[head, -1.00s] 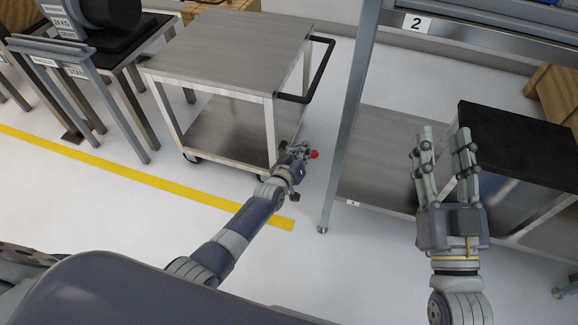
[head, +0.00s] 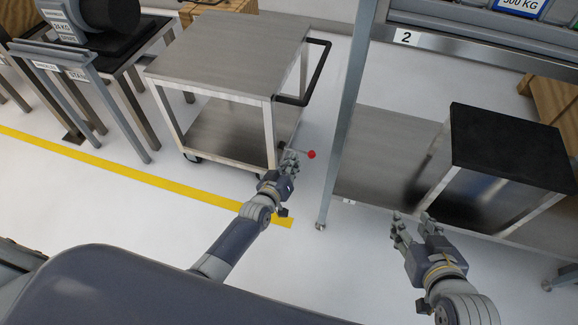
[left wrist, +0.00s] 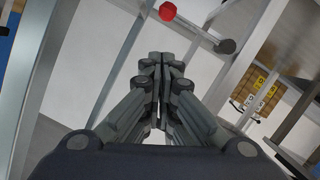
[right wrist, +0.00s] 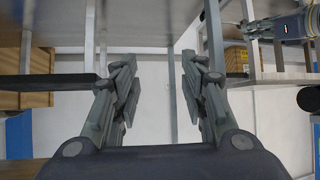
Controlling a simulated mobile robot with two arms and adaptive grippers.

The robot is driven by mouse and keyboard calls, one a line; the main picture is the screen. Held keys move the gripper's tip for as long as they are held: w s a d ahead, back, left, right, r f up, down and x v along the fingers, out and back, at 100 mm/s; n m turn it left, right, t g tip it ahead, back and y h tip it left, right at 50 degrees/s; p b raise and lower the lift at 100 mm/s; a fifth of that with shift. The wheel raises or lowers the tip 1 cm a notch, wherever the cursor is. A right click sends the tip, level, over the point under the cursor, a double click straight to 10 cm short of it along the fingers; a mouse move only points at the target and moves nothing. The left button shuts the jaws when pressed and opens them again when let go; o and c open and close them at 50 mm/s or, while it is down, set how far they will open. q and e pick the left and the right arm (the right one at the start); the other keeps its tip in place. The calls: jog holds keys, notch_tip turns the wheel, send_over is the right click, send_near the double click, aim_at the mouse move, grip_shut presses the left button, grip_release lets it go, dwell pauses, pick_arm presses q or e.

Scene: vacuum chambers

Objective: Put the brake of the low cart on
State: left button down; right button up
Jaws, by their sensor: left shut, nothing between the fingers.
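The low cart (head: 225,50) is a two-shelf steel cart with a black handle at its right end. A red knob (head: 311,154) on a thin rod sticks out to the right, low by the cart's near right leg. It also shows at the top of the left wrist view (left wrist: 167,11), its rod running to a dark round end. My left gripper (head: 291,158) is shut and empty, just left of the knob and apart from it. My right gripper (head: 412,219) is open and empty, in front of the bench on the right.
A steel bench (head: 375,150) marked 2 stands right of the cart, its front leg near the knob. A black-topped block (head: 510,145) sits on its lower shelf. Stands with a dark cylinder are at left. A yellow floor line (head: 130,175) crosses the clear floor in front.

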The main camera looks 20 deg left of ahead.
pick_arm(q)
jog(key=shift+p+v, duration=0.45)
jog(key=shift+v, duration=0.95)
pick_arm(e)
jog(key=s+d+f+g, duration=0.1)
jog(key=s+f+g, duration=0.2)
jog(key=s, duration=0.2)
jog(key=shift+d+f+h, duration=0.35)
jog(key=shift+h, duration=0.05)
